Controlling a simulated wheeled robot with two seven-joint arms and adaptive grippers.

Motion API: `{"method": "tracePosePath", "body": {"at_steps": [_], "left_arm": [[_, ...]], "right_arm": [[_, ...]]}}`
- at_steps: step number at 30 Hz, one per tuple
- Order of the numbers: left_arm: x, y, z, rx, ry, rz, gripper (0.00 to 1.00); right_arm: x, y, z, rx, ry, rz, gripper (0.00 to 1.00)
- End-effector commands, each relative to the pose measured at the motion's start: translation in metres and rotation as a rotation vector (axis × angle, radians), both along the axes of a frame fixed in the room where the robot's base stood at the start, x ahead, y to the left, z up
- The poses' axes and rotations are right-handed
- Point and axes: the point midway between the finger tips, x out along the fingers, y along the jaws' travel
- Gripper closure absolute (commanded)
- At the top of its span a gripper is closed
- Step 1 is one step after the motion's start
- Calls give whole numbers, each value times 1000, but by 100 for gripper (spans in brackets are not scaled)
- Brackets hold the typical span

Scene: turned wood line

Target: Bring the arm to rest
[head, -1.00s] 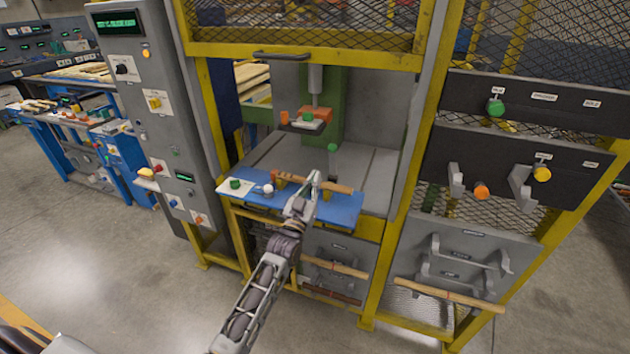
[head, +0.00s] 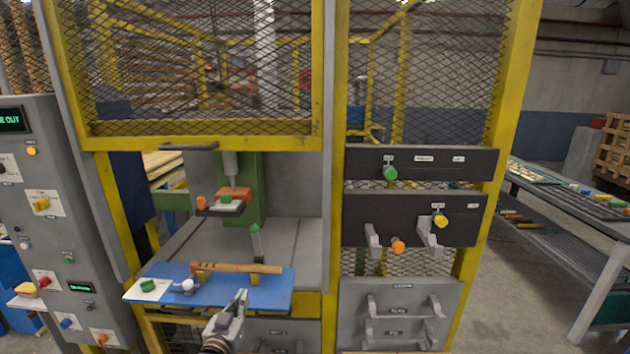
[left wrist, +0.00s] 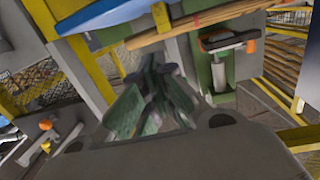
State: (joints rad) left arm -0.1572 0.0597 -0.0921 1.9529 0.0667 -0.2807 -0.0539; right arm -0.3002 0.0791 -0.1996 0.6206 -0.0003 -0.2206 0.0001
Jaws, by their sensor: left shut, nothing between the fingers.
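My left gripper (head: 237,306) is in the lower middle of the head view, in front of the front edge of a blue shelf (head: 262,294). Its fingers are together and hold nothing. In the left wrist view the greenish fingers (left wrist: 150,92) show at the centre, closed and empty. Only the end of my left arm shows in the head view, at the bottom edge. My right gripper is not in view.
A turned wooden piece (head: 240,267) lies on the blue shelf, near a green knob (head: 148,286) and a white ball-like knob (head: 187,286). A yellow-framed machine surrounds it. A grey control cabinet (head: 75,230) stands left, a long table (head: 570,200) right.

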Motion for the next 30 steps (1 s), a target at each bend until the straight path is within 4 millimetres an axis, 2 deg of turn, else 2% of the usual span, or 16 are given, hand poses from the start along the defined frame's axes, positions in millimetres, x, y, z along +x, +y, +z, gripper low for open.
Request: {"method": "tracePosePath", "body": {"at_steps": [3, 14, 23, 30], "left_arm": [[-17, -1, -18, 15, 102, -6, 100], [-78, -2, -66, 57, 406, -16, 100], [-143, 1, -97, 93, 661, -18, 100], [-202, 6, -111, 122, 862, -16, 100]], "right_arm": [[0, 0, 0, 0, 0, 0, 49], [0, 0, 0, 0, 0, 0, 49], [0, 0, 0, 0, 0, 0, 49], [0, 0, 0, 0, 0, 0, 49]]}}
